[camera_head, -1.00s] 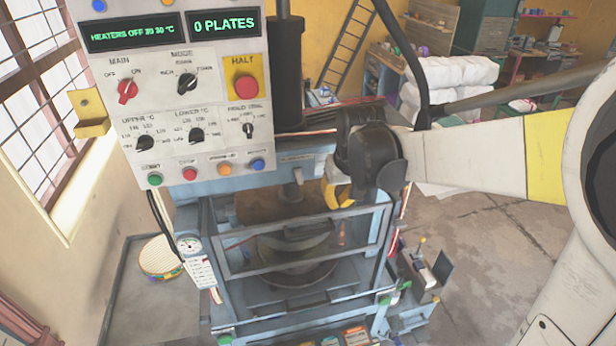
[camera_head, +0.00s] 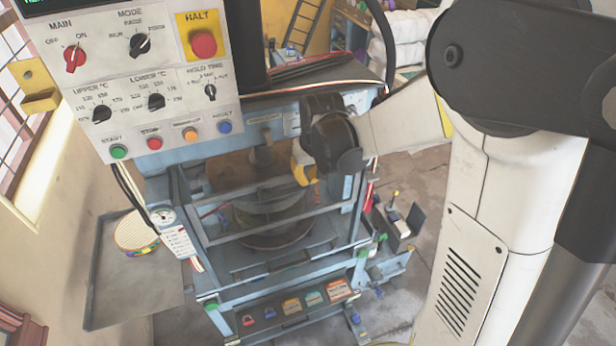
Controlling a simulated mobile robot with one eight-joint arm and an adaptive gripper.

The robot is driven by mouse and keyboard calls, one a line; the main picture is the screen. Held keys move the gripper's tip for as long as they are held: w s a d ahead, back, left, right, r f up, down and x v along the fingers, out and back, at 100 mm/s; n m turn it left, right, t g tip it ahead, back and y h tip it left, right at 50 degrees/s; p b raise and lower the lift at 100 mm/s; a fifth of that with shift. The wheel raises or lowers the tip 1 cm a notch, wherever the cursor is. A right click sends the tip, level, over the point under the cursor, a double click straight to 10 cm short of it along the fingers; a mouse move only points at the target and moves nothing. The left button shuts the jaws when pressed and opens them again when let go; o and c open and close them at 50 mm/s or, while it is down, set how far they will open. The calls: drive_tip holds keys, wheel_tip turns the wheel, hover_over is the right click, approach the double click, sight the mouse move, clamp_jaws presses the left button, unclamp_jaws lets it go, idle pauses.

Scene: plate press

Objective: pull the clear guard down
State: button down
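The clear guard (camera_head: 272,237) is a see-through panel in a grey metal frame across the front of the blue plate press. The round press plates (camera_head: 268,215) show through and above it. My gripper (camera_head: 304,172) is at the upper right of the guard, close to its top bar, with a yellow part pointing down. My dark wrist hides part of the press behind it. The fingertips are too small and covered to tell whether they are apart or touch the guard.
The control panel (camera_head: 150,75) with knobs and a red halt button (camera_head: 204,44) stands above left. A grey tray (camera_head: 130,285) with a round woven basket (camera_head: 136,232) is at left. A small stand (camera_head: 398,222) is at right. Bare floor lies beyond it.

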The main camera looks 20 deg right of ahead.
wheel_tip(320, 180, down, 19)
drive_tip(key=b, duration=1.5)
drive_tip(key=shift+f, duration=0.2)
drive_tip(key=w+p+v, duration=0.1)
drive_tip(key=p+v, duration=0.3)
drive_tip(key=v, duration=1)
drive_tip(key=s+a+f+t+b, duration=0.1)
drive_tip(key=s+f+t+b, duration=0.1)
drive_tip(key=s+f+b, duration=0.3)
drive_tip(key=s+a+f+t+b, duration=0.1)
drive_tip(key=s+f+b, duration=0.4)
drive_tip(key=s+b, duration=0.6)
drive_tip(key=shift+s+a+f+t, duration=0.3)
drive_tip(key=shift+a+t, duration=0.05)
drive_tip(key=shift+t, duration=0.05)
